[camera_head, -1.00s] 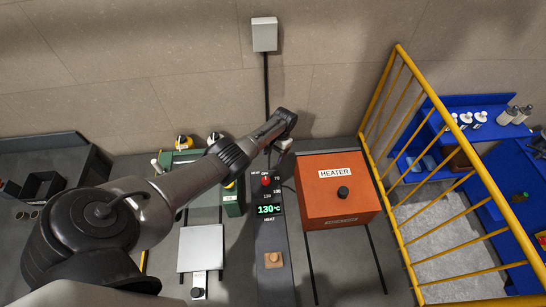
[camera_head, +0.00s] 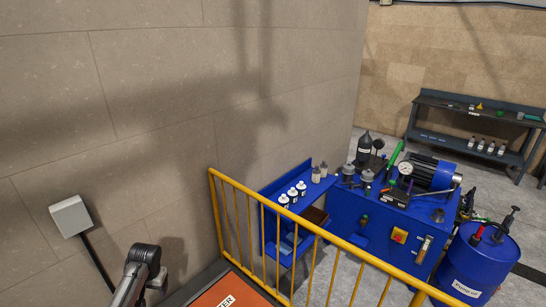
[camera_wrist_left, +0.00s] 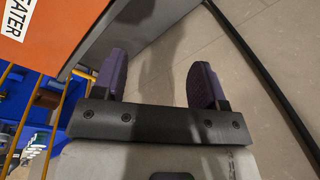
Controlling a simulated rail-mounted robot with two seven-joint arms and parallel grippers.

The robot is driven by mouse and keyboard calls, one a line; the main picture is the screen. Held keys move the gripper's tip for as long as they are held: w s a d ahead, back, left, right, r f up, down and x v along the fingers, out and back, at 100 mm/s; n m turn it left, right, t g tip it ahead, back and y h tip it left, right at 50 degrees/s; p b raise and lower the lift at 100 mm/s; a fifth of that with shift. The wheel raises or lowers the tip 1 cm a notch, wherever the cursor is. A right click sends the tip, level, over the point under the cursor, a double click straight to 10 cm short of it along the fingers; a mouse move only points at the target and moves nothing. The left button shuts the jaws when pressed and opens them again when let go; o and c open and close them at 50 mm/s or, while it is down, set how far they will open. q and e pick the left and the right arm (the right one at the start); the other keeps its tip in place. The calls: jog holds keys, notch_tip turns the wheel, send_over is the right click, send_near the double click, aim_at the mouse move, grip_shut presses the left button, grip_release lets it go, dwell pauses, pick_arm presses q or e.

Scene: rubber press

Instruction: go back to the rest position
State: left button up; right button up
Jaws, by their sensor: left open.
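My left gripper (camera_wrist_left: 158,82) shows in the left wrist view with its two purple-padded fingers apart and nothing between them. Beyond the fingers is bare tiled wall. The orange heater (camera_wrist_left: 62,25) is at the upper left of that view, apart from the fingers. In the head view the end of my left arm (camera_head: 140,268) is at the bottom left, in front of the wall; its fingers are hard to make out there. Only a corner of the orange heater (camera_head: 228,297) shows at the bottom edge. My right gripper is not in view.
A yellow railing (camera_head: 300,230) stands right of the heater. Beyond it are a blue shelf with bottles (camera_head: 290,195), a blue pump bench (camera_head: 385,225), a blue drum (camera_head: 478,262) and a dark far workbench (camera_head: 475,120). A grey wall box (camera_head: 70,215) with a dark conduit is at the left.

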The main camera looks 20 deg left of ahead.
pick_arm(q)
jog(key=w+d+r+m+t+y, duration=0.1)
jog(key=w+d+r+t, duration=0.35)
jog(key=r, duration=0.55)
jog(key=s+d+r+m+t+p, duration=0.2)
jog(key=s+d+r, duration=0.3)
jog(key=d, duration=0.3)
jog(key=s+d+r+m+t+p, duration=0.1)
jog(key=s+d+r+t+p, duration=0.15)
jog(key=s+d+r, duration=0.4)
jog(key=s+d+f+m+h+p, duration=0.1)
jog(key=s+d+f+h+p, duration=0.1)
jog(key=s+d, duration=0.75)
jog(key=s+f+g+p, duration=0.1)
jog(key=s+f, duration=0.2)
jog(key=s, duration=0.3)
jog(key=s+d+f+g+p, duration=0.1)
jog(key=s+f+g, duration=0.1)
jog(key=s, duration=0.5)
jog(key=s+f+g+h+p, duration=0.1)
jog(key=s+f+g+p, duration=0.1)
jog(key=s+f, duration=0.2)
jog(key=s, duration=0.3)
jog(key=shift+d+f, duration=0.2)
jog(key=shift+f, duration=0.1)
